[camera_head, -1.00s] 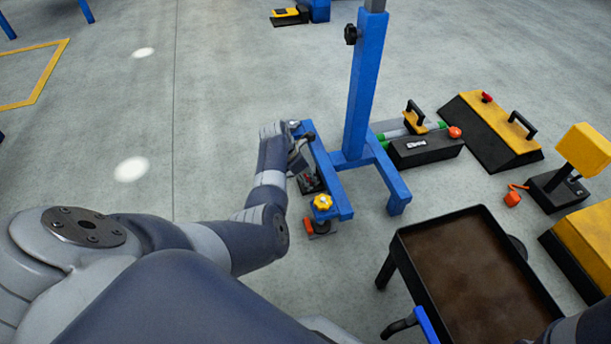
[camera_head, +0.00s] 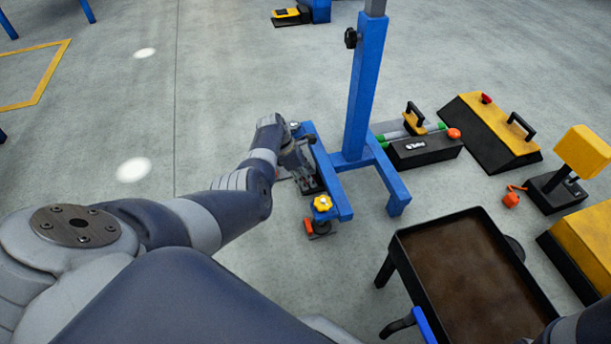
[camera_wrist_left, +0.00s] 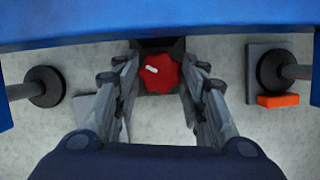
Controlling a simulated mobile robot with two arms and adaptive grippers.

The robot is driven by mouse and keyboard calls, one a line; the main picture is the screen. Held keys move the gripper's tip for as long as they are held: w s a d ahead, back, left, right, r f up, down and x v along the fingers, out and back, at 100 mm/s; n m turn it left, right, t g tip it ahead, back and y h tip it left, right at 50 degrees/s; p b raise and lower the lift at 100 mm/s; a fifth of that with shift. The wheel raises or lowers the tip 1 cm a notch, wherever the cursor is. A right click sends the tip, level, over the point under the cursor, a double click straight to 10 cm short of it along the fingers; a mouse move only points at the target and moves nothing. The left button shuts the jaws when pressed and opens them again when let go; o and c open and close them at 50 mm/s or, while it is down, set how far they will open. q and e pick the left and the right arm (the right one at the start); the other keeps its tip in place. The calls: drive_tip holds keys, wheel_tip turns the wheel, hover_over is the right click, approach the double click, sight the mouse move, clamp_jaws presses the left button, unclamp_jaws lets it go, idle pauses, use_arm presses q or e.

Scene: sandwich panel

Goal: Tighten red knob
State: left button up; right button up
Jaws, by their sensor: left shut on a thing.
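The red knob (camera_wrist_left: 162,74) shows in the left wrist view, on a dark mount under a blue beam (camera_wrist_left: 160,22). My left gripper (camera_wrist_left: 158,80) has its two fingers on either side of the knob and is shut on it. In the head view my left gripper (camera_head: 306,182) is low beside the blue stand (camera_head: 340,188), and the knob is hidden there by the gripper. My right gripper is not in view.
Dark feet stand left (camera_wrist_left: 44,86) and right (camera_wrist_left: 277,70) of the fingers, with an orange pedal (camera_wrist_left: 278,100) by the right one. A black tray table (camera_head: 470,265) stands to the right of the stand. The floor left of my arm is clear.

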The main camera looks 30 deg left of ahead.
use_arm(q)
drive_tip(key=o, duration=1.1)
drive_tip(key=shift+c, duration=0.2)
drive_tip(key=v, duration=1.2)
